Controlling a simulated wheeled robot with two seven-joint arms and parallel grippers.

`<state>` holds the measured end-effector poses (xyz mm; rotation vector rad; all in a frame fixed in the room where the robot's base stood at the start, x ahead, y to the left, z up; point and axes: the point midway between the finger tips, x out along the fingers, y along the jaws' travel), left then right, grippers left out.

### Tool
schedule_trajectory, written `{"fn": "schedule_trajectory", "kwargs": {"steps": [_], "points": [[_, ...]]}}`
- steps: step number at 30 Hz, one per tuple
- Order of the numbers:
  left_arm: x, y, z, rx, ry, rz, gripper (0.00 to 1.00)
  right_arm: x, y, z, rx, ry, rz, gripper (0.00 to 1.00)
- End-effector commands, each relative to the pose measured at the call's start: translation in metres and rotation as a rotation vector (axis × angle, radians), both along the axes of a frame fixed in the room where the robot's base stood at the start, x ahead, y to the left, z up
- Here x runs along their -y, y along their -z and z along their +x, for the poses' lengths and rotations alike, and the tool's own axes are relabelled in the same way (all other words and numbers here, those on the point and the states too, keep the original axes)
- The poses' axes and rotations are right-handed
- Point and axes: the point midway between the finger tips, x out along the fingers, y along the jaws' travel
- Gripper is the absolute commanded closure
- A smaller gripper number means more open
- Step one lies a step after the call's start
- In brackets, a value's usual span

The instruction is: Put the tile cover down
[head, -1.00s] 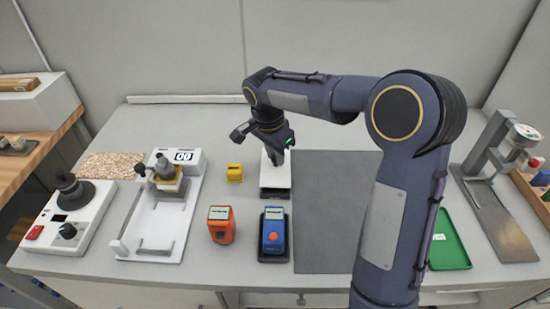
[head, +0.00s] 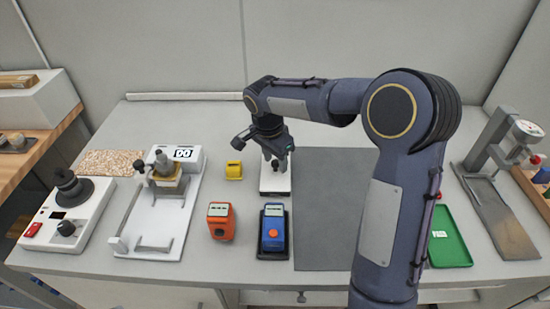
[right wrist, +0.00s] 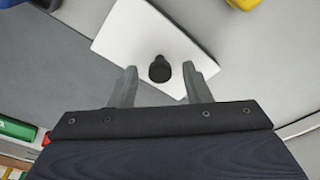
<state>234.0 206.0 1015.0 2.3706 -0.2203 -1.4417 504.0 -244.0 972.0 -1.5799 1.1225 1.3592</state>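The tile cover is a flat white plate (head: 275,185) with a black knob. It lies on the table in the middle of the head view, under my right gripper (head: 275,158). In the right wrist view the white plate (right wrist: 135,38) shows with its black knob (right wrist: 160,68) upright. The two fingers of the right gripper (right wrist: 161,80) stand apart on either side of the knob, with visible gaps, so it is open. Whatever is directly under the cover is hidden. My left gripper is not in view.
An orange device (head: 221,222) and a blue device (head: 273,230) stand in front of the cover. A small yellow block (head: 234,170) is to its left. A grey mat (head: 322,220) lies to its right. A green tray (head: 450,240) is farther right.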

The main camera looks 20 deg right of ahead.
Motion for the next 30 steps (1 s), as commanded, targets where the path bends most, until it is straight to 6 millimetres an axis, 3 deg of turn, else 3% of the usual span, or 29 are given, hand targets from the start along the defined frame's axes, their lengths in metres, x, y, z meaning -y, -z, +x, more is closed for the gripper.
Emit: {"fn": "schedule_trajectory", "kwargs": {"steps": [6, 10, 11, 21, 30], "points": [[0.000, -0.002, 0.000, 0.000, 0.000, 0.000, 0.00, 0.000, -0.002, 0.000, 0.000, 0.000, 0.000, 0.56], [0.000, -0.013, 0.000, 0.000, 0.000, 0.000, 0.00, 0.000, -0.016, 0.000, 0.001, 0.001, 0.000, 0.56], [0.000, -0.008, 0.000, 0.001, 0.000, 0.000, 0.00, -0.001, -0.016, 0.001, 0.004, 0.000, 0.000, 0.56], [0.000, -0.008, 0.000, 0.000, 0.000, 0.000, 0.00, -0.012, -0.089, -0.003, 0.005, -0.001, 0.001, 0.56], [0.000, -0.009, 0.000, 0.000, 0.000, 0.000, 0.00, -0.017, -0.125, -0.005, 0.002, 0.000, 0.001, 0.56]]}}
